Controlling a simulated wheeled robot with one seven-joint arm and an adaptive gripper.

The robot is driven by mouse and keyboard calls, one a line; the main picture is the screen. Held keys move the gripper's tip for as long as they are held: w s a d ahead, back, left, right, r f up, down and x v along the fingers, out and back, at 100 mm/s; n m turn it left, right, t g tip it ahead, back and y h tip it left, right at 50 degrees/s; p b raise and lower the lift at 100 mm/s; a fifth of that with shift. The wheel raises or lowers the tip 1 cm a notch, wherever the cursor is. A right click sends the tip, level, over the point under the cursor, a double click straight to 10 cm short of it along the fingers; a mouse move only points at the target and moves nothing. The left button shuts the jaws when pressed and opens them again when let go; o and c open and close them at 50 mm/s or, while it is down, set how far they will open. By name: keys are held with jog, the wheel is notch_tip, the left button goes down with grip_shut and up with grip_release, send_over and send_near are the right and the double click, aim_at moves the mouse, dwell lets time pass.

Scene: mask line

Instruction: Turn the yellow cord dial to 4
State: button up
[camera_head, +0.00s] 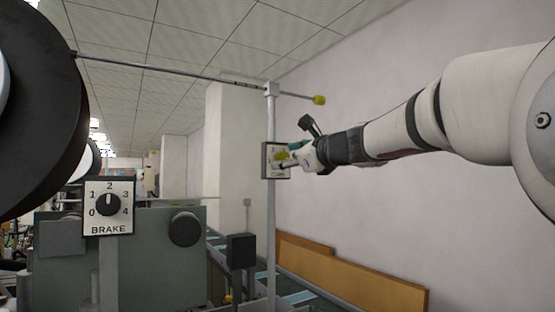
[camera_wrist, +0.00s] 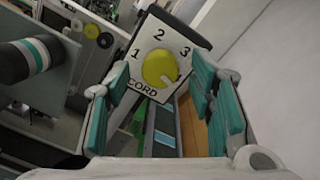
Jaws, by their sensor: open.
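The yellow cord dial (camera_wrist: 158,66) sits on a white panel (camera_wrist: 160,28) marked 1, 2, 3 and CORD in the wrist view. A pale mark on the dial points to the lower right, below the 3. I cannot make out a 4 or a 0. My gripper (camera_wrist: 160,82) is open, with its teal fingers on either side of the dial and apart from it in the picture. In the head view my gripper (camera_head: 292,158) is close in front of the cord panel (camera_head: 268,163) and partly hides it.
A grey vertical post (camera_head: 271,215) stands by the cord panel, with a horizontal rod (camera_head: 170,68) above. A BRAKE panel (camera_head: 109,228) with a black dial (camera_head: 108,205) set near 2 is at left. A white wall (camera_head: 400,215) lies right.

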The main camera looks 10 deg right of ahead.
jog(key=v, duration=1.1)
jog(key=shift+s, duration=0.15)
jog(key=s+a+f+n+g, duration=0.4)
jog(key=s+f+n, duration=0.3)
jog(key=f, duration=0.3)
jog(key=s+a+f+n+g, duration=0.3)
jog(key=s+a+f+n, duration=0.2)
jog(key=s+f+n, duration=0.3)
jog(key=s+d+f+n+g+h, duration=0.2)
jog(key=s+f+n, duration=0.3)
jog(key=f, duration=0.3)
jog(key=s+d+f+n+g+h+b, duration=0.1)
jog(key=s+d+f+n+g+h, duration=0.1)
jog(key=s+f, duration=0.5)
notch_tip(320, 180, down, 2)
jog(key=d+n+h, duration=0.1)
jog(key=n+h, duration=0.1)
jog(key=n, duration=0.1)
jog(key=shift+s+f+n, duration=0.2)
jog(key=shift+s+n, duration=0.05)
jog(key=shift+n, duration=0.05)
